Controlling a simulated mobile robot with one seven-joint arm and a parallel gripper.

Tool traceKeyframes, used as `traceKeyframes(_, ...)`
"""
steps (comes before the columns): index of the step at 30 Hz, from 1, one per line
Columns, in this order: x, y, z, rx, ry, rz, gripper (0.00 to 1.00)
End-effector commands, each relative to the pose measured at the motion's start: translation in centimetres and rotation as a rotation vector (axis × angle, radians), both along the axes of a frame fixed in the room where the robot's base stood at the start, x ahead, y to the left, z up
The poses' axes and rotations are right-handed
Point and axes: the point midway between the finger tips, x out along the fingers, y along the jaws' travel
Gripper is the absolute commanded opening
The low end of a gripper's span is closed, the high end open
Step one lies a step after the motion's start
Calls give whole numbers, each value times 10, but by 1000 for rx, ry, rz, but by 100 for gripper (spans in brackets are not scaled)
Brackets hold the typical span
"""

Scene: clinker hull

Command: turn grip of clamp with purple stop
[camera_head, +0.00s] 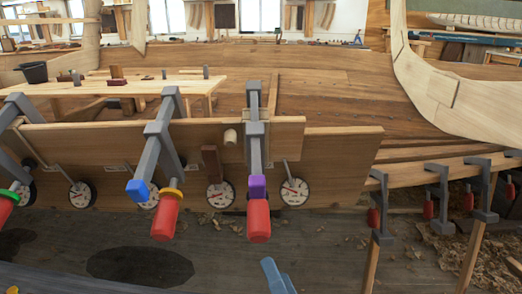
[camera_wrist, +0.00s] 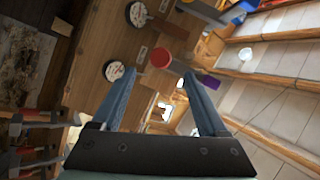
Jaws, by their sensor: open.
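The clamp with the purple stop (camera_head: 257,187) hangs on the plank edge in the middle of the head view, with its red grip (camera_head: 258,222) pointing down below the stop. In the wrist view the red grip (camera_wrist: 160,58) shows end-on, just beyond and roughly between my fingertips, with the purple stop (camera_wrist: 210,82) partly behind my right finger. My gripper (camera_wrist: 160,75) is open and empty. In the head view only a blue part of my gripper (camera_head: 275,275) shows at the bottom, below the red grip. I see no contact with the grip.
A clamp with a blue stop (camera_head: 138,190) and yellow ring stands to the left, and one with a green ring (camera_head: 8,196) at the far left. Round dials (camera_head: 294,192) line the plank (camera_head: 340,170). Small clamps (camera_head: 440,200) hang at right. Floor in front is open.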

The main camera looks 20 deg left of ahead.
Motion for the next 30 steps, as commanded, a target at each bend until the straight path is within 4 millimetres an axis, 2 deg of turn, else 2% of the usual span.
traceKeyframes(14, 0, 0, 0, -4, -1, -3, 76)
traceKeyframes(17, -2, 3, 3, -54, -21, -33, 76)
traceKeyframes(20, -7, 8, 7, -196, -76, -111, 76)
traceKeyframes(27, -34, 15, 19, -720, -297, -318, 76)
traceKeyframes(30, -44, 14, 24, -894, -377, -367, 76)
